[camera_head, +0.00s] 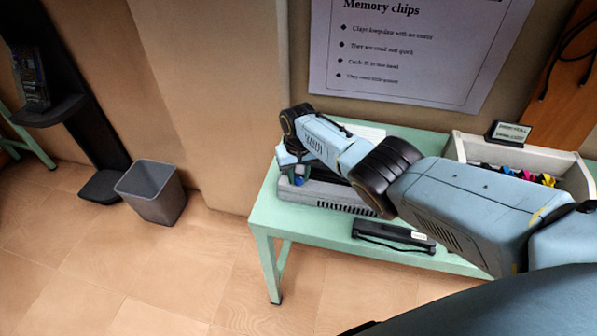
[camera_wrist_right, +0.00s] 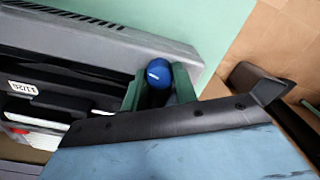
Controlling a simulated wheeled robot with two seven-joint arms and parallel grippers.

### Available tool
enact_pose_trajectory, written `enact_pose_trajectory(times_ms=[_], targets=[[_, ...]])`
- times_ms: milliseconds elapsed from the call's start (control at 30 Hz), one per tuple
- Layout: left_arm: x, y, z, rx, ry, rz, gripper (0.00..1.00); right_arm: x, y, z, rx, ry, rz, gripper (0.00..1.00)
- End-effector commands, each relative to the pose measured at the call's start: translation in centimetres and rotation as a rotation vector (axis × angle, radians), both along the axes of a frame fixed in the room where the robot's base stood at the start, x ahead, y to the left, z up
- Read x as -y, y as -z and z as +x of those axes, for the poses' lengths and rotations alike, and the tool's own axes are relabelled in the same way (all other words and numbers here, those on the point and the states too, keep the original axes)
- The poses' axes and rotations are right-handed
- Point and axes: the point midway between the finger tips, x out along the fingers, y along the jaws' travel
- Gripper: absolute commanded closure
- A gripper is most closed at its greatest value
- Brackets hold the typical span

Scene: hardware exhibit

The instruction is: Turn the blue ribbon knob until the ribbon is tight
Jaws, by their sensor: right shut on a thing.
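The blue knob (camera_wrist_right: 158,73) has a short white mark on its top. It sits at the corner of a grey printer-like machine (camera_wrist_right: 150,45) with a dark slot, where no ribbon can be made out. My right gripper (camera_wrist_right: 159,88) is shut on the knob, one green finger on each side of it. In the head view my right arm reaches across from the right, and the gripper (camera_head: 293,170) points down at the left end of the machine (camera_head: 310,194). A bit of the blue knob (camera_head: 300,180) shows there. The arm hides much of the machine. My left gripper is not in view.
The machine stands on a pale green table (camera_head: 264,217). A white box (camera_head: 460,147) of colourful items and a small sign (camera_head: 508,133) are right. A grey bin (camera_head: 153,192) stands on open floor left.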

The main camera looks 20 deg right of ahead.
Motion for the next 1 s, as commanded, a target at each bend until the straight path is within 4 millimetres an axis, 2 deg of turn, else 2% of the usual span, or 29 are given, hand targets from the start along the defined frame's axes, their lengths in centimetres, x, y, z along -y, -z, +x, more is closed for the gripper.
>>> enact_pose_trajectory(times_ms=[1000], targets=[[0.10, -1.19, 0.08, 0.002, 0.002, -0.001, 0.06, -0.01, -0.08, 0.05, 0.001, 0.965, 0.000, 0.94]])
